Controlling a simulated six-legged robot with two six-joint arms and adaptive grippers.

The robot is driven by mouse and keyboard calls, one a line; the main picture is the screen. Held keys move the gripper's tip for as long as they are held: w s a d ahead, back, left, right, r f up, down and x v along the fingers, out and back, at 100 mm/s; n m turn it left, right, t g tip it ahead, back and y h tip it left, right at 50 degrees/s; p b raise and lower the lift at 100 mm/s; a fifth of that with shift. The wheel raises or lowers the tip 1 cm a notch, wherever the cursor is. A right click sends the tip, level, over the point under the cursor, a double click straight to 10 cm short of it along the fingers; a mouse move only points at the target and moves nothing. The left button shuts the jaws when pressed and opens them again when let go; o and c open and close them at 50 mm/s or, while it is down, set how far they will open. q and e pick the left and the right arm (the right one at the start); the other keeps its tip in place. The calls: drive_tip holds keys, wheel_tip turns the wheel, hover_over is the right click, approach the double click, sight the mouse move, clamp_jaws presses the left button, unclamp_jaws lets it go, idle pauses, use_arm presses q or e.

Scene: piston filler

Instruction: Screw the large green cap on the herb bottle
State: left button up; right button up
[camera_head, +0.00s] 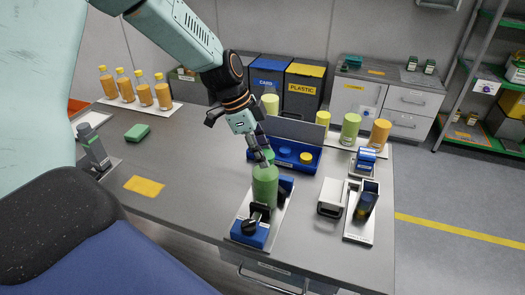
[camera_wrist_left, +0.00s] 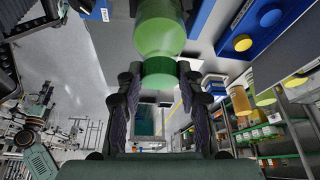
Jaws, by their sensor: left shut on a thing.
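The green herb bottle (camera_head: 265,188) stands upright in a blue clamp fixture (camera_head: 249,233) at the front of the bench. The large green cap (camera_head: 268,154) is at the top of the bottle, partly hidden by my left gripper (camera_head: 263,157). My left gripper comes down from above with its fingers shut on the cap. In the left wrist view the cap (camera_wrist_left: 158,72) sits between the fingers, against the pale green bottle (camera_wrist_left: 160,27). I cannot tell how far it is threaded. My right gripper is not in view.
Several orange bottles (camera_head: 144,94) line the back left.

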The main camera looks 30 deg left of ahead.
use_arm(q)
drive_tip(key=shift+r+p, duration=0.95)
drive_tip(key=shift+r, duration=0.2)
drive_tip(key=shift+r+p, duration=0.7)
drive_tip(key=shift+r, duration=0.15)
drive_tip(key=shift+r+p, duration=0.35)
drive_tip(key=shift+r, duration=0.15)
drive_tip(key=shift+f, duration=0.1)
